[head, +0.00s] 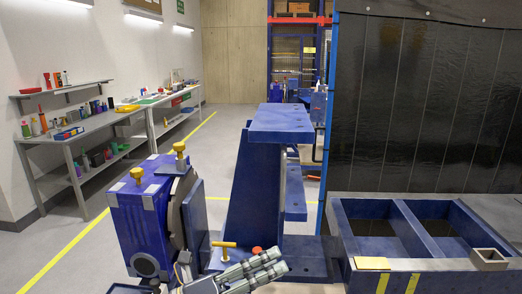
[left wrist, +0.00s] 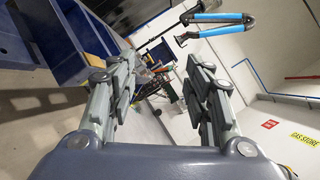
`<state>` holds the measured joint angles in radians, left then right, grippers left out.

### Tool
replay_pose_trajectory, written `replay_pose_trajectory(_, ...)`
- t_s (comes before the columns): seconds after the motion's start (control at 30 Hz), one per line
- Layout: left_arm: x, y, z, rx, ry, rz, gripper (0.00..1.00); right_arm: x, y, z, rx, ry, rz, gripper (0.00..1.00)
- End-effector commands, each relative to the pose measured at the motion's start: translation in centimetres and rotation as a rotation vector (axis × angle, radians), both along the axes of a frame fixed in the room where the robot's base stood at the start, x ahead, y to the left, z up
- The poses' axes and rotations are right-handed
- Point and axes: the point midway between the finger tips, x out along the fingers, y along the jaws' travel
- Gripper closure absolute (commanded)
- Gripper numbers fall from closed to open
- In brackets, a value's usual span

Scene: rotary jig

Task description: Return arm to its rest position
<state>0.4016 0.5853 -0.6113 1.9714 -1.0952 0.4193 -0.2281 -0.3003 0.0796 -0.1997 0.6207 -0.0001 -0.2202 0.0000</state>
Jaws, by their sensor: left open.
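The blue rotary jig (head: 141,222) stands at the lower left of the head view, with yellow knobs on top and a round plate on its right side. A tall blue bracket (head: 257,185) rises beside it. My left gripper (head: 284,266) is at the bottom of the head view, in front of the bracket's foot. In the left wrist view its two grey fingers (left wrist: 160,68) are apart, with nothing held between them. The wrist and the lower arm are partly cut off by the head view's bottom edge. My right gripper does not show.
A yellow-handled pin (head: 223,245) and a red knob (head: 256,251) are near the gripper. A blue frame (head: 345,235) with open bays lies right, before a dark curtain (head: 425,100). Shelves (head: 85,140) line the left wall; the floor between is clear.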

Motion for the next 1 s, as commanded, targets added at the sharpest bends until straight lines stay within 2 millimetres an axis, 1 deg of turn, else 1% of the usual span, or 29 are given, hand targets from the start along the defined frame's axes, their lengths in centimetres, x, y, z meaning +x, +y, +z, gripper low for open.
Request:
replay_pose_trajectory(0.03, 0.5, 0.8, 1.0, -0.125, 0.078, 0.065, 0.54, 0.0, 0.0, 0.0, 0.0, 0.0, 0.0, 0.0)
replay_pose_trajectory(0.07, 0.9, 1.5, 1.5, -0.196, 0.125, 0.106, 0.54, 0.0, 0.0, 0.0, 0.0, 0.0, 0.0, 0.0)
replay_pose_trajectory(0.1, 1.7, 2.7, 2.0, -0.289, 0.191, 0.166, 0.54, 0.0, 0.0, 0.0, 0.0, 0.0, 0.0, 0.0)
replay_pose_trajectory(0.17, 2.7, 4.8, 2.0, -0.421, 0.296, 0.256, 0.54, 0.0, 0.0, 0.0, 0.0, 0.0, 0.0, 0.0)
replay_pose_trajectory(0.23, 3.7, 7.5, 1.2, -0.564, 0.428, 0.365, 0.54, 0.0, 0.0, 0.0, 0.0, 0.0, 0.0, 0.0)
replay_pose_trajectory(0.27, 4.0, 8.8, 0.5, -0.623, 0.487, 0.415, 0.54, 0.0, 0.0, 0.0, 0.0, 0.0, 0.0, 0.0)
replay_pose_trajectory(0.3, 4.3, 10.4, -0.6, -0.697, 0.568, 0.48, 0.54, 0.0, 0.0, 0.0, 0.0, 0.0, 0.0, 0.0)
replay_pose_trajectory(0.37, 4.5, 12.9, -2.9, -0.802, 0.694, 0.583, 0.54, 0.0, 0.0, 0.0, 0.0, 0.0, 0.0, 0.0)
replay_pose_trajectory(0.4, 4.3, 14.5, -4.8, -0.866, 0.781, 0.652, 0.54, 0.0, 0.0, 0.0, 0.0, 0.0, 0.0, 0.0)
replay_pose_trajectory(0.47, 3.6, 16.7, -7.9, -0.954, 0.915, 0.758, 0.54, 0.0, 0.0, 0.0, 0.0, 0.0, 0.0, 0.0)
replay_pose_trajectory(0.5, 2.8, 18.0, -10.1, -1.007, 1.006, 0.831, 0.54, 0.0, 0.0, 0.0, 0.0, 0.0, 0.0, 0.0)
replay_pose_trajectory(0.57, 1.0, 19.6, -13.6, -1.076, 1.146, 0.942, 0.54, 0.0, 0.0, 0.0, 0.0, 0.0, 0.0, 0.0)
replay_pose_trajectory(0.6, -0.5, 20.5, -16.0, -1.119, 1.241, 1.015, 0.54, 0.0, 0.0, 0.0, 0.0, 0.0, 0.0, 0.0)
replay_pose_trajectory(0.67, -3.1, 21.5, -19.4, -1.167, 1.379, 1.125, 0.54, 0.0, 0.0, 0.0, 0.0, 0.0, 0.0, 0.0)
replay_pose_trajectory(0.7, -5.0, 22.0, -21.3, -1.191, 1.465, 1.196, 0.54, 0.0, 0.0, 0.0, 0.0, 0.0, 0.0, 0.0)
replay_pose_trajectory(0.77, -7.9, 22.4, -23.8, -1.216, 1.582, 1.286, 0.54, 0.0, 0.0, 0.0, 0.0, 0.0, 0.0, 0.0)
replay_pose_trajectory(0.8, -9.7, 22.5, -25.1, -1.226, 1.651, 1.341, 0.54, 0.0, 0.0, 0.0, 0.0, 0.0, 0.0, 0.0)
replay_pose_trajectory(0.87, -12.3, 22.5, -26.8, -1.234, 1.745, 1.416, 0.54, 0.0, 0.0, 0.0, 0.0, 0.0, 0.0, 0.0)
replay_pose_trajectory(0.9, -14.0, 22.5, -27.7, -1.237, 1.803, 1.461, 0.54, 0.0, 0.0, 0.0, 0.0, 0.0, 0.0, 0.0)
replay_pose_trajectory(0.97, -16.4, 22.3, -28.8, -1.235, 1.885, 1.526, 0.54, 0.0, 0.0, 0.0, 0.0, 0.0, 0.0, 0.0)
replay_pose_trajectory(1.0, -18.0, 22.2, -29.4, -1.232, 1.935, 1.566, 0.54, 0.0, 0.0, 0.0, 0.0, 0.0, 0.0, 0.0)
